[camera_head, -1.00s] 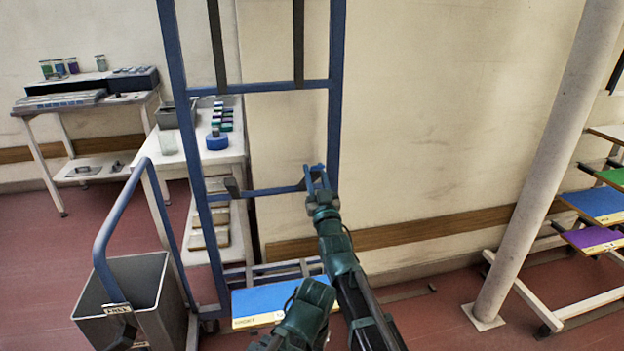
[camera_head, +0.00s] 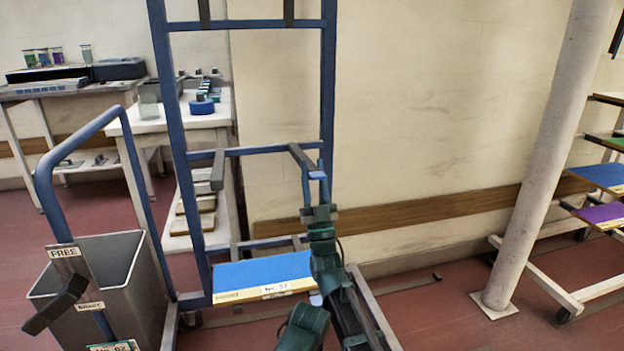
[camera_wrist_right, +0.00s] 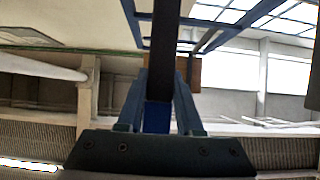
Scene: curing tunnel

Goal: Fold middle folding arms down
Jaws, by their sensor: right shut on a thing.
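The blue upright rack frame (camera_head: 328,95) stands in front of me. Its middle crossbar carries two dark grey folding arms. The left middle arm (camera_head: 217,171) juts out from the bar towards me. My right gripper (camera_head: 316,190) is shut on the blue-tipped end of the right middle arm. In the right wrist view its two fingers (camera_wrist_right: 159,118) lie on both sides of the dark arm (camera_wrist_right: 165,45). My left gripper is not in view.
A blue-topped tray (camera_head: 262,271) lies low on the rack. A grey bin cart with a blue handle (camera_head: 47,180) and a dark lever (camera_head: 56,304) stands left. A white pillar (camera_head: 540,150) and a rack with coloured trays (camera_head: 603,176) are right. Two upper arms stand upright above.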

